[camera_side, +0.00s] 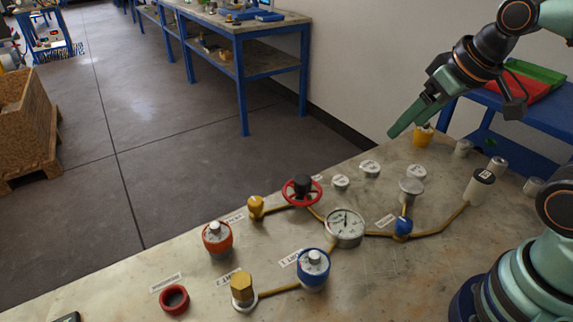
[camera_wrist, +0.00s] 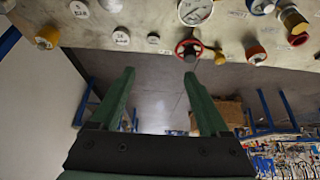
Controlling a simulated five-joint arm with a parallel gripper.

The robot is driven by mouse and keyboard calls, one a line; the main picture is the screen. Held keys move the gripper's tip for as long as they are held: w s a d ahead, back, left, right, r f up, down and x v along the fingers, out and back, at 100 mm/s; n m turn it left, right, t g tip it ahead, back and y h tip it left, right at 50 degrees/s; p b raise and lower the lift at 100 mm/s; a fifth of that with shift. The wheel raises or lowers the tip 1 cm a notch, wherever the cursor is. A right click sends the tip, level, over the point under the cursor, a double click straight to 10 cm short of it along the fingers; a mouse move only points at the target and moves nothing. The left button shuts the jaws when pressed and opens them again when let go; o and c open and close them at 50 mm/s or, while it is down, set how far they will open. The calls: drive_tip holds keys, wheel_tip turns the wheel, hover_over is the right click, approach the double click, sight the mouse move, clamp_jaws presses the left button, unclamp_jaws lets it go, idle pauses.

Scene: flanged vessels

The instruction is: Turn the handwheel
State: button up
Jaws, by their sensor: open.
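The handwheel is a red ring (camera_side: 287,197) with a black hub, mounted on a brass pipe on the grey bench top. It also shows in the wrist view (camera_wrist: 178,50), just beyond the tip of my right-hand finger. My gripper (camera_side: 393,134) has green fingers and is above the bench's far edge, to the right of the handwheel and apart from it. In the wrist view the two fingers of my gripper (camera_wrist: 159,73) are spread with nothing between them.
A pressure gauge (camera_side: 345,227) sits right of the handwheel, with a yellow fitting (camera_side: 256,207) on its left. Blue (camera_side: 313,267) and orange (camera_side: 217,240) knobbed vessels stand nearer the front. A yellow-based part (camera_side: 423,137) stands near my fingers. Round white caps (camera_side: 369,169) lie between.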

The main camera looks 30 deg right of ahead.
drive_tip(key=n+g, duration=0.6)
drive_tip(key=n, duration=0.3)
hover_over(303, 179)
wheel_tip(303, 179, down, 9)
wheel_tip(303, 179, down, 12)
drive_tip(key=shift+r, duration=0.1)
clamp_jaws()
